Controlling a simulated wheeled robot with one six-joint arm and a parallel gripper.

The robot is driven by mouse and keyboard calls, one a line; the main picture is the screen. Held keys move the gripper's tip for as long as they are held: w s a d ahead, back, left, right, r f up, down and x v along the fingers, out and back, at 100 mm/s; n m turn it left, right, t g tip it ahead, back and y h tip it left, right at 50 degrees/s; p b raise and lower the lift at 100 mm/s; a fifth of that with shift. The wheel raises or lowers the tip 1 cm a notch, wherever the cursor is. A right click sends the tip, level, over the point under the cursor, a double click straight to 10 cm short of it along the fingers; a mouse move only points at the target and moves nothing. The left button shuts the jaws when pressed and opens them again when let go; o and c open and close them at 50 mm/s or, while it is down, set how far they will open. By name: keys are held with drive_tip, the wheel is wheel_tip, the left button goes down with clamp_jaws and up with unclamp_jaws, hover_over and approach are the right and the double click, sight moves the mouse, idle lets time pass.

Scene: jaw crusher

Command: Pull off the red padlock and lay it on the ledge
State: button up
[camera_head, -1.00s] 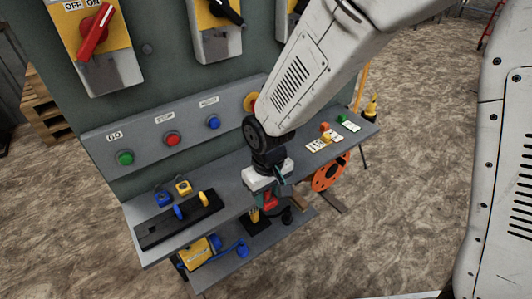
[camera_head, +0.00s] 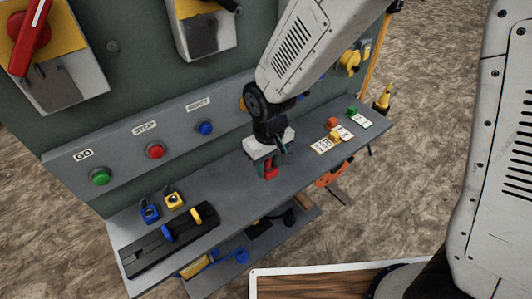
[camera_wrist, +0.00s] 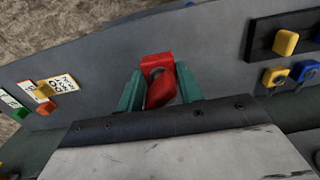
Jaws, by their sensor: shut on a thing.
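My gripper (camera_head: 268,168) is over the grey ledge (camera_head: 225,185), near the middle of its length. Its jaws are shut on the red padlock (camera_head: 271,173). In the wrist view the padlock (camera_wrist: 159,88) sits between the two green fingers, with the grey ledge surface behind it. My gripper hides part of the padlock in the head view. I cannot tell whether the padlock touches the ledge.
A black block with blue and yellow levers (camera_head: 170,238) and small blue (camera_head: 149,211) and yellow (camera_head: 173,199) padlocks are left on the ledge. Tags with small coloured padlocks (camera_head: 333,136) are right. A panel with buttons (camera_head: 155,150) rises behind. A lower shelf lies below.

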drive_tip(key=shift+a+f, duration=0.2)
drive_tip(key=shift+f, duration=3.6)
drive_tip(key=shift+f, duration=0.35)
drive_tip(key=o, duration=0.9)
wheel_tip(320, 180, up, 8)
drive_tip(key=shift+f, duration=0.15)
drive_tip(key=s+d+r+m, duration=0.2)
drive_tip(key=s+d+r, duration=0.3)
drive_tip(key=d+r, duration=0.3)
drive_tip(key=s+d+r+m+t, duration=0.1)
drive_tip(key=s+d+r+m, duration=0.1)
drive_tip(key=s+d+r, duration=0.4)
drive_tip(key=s+d+r+m, duration=0.2)
drive_tip(key=s+d+r, duration=0.3)
drive_tip(key=d+r, duration=0.5)
drive_tip(key=shift+s+d+m, duration=0.25)
drive_tip(key=shift+s+m, duration=0.05)
drive_tip(key=shift+m, duration=0.1)
